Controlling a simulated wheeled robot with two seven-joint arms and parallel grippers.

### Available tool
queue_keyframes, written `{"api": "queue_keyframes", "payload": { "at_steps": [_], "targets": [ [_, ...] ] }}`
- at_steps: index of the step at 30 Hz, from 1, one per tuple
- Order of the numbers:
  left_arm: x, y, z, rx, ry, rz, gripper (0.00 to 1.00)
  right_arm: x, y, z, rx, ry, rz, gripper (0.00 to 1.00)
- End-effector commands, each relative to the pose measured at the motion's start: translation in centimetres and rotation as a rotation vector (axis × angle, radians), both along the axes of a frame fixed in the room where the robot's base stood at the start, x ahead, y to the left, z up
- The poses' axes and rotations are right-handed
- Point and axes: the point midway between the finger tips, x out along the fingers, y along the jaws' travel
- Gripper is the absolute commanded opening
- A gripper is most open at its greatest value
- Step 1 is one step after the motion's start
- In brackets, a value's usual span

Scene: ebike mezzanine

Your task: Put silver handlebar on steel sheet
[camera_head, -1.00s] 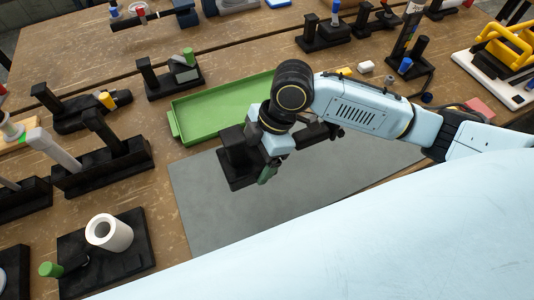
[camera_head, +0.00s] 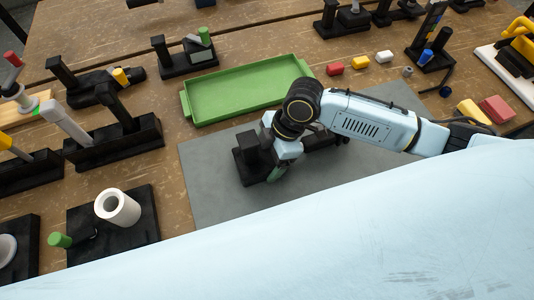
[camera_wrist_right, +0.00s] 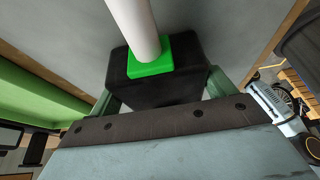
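My right gripper (camera_head: 280,163) is low over the grey steel sheet (camera_head: 215,185). In the right wrist view its fingers (camera_wrist_right: 165,92) sit against both sides of a black block (camera_wrist_right: 150,88). A green collar (camera_wrist_right: 149,62) and a pale tube (camera_wrist_right: 136,25) rise from that block; I take this piece to be the silver handlebar. In the head view its black part (camera_head: 250,148) shows left of the gripper, and my wrist hides the tube. I cannot tell whether it touches the sheet. My left gripper is out of view.
A green tray (camera_head: 255,88) lies just behind the sheet.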

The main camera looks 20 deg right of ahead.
Motion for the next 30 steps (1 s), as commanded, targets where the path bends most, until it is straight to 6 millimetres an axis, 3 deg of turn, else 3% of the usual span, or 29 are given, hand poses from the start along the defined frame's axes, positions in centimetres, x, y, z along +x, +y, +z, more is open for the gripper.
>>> {"api": "queue_keyframes", "payload": {
  "at_steps": [4, 14, 30],
  "targets": [
    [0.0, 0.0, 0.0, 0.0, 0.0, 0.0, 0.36, 0.0, 0.0, 0.0, 0.0, 0.001, 0.0, 1.0],
    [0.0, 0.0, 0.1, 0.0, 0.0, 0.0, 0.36, 0.0, -0.2, 0.8, 0.0, 0.0, 0.001, 1.0],
    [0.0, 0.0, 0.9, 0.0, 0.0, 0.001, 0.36, 0.2, -4.1, 10.2, 0.0, -0.001, 0.001, 1.0]
  ]
}}
